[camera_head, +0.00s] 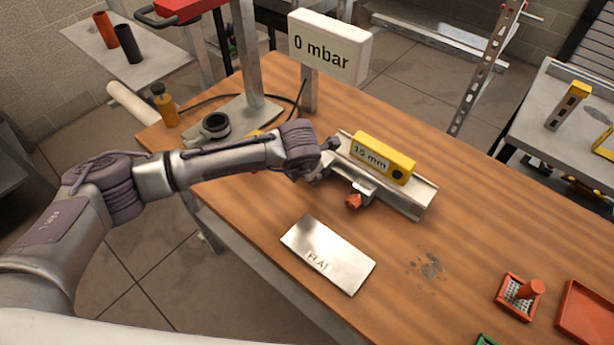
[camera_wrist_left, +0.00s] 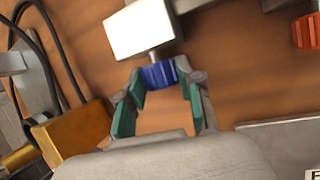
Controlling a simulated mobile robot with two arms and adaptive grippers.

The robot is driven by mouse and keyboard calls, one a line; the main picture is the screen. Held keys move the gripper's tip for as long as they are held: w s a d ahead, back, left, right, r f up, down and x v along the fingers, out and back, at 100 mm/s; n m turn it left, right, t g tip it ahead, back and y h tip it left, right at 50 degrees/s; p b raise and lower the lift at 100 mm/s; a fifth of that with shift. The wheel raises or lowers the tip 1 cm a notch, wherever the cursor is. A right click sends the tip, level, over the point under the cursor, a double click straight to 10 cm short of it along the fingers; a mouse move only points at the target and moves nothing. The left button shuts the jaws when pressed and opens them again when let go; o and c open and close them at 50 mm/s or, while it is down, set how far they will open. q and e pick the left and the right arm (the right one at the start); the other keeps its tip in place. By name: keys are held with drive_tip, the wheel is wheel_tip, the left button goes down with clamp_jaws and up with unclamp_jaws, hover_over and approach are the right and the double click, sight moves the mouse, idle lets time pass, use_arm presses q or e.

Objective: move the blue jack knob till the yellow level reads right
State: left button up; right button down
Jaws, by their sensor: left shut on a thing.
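The yellow level (camera_head: 393,160) lies on a metal rail (camera_head: 420,197) on the wooden table. Its label reads 15 or 16 mm; the second digit is hard to tell. My left gripper (camera_head: 328,148) is at the rail's left end, where the blue knob is hidden in the head view. In the left wrist view, the blue jack knob (camera_wrist_left: 160,75) sits between the fingertips of my left gripper (camera_wrist_left: 162,82), which is shut on it. A thin shaft joins the knob to a pale block (camera_wrist_left: 138,28). My right gripper is in neither view.
A red knob (camera_head: 353,201) sticks out at the rail's front side. A metal plate (camera_head: 328,256) lies in front. A "0 mbar" sign (camera_head: 330,45) stands behind. Red trays (camera_head: 590,315) are at the lower right.

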use_arm(q)
drive_tip(key=shift+d+f+t+y+b, duration=0.15)
drive_tip(key=shift+f+t+y+b, duration=0.25)
drive_tip(key=shift+b, duration=0.55)
drive_tip(key=shift+r+t+y, duration=0.3)
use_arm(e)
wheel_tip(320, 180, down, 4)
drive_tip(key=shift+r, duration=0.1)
use_arm(q)
drive_tip(key=shift+r, duration=0.1)
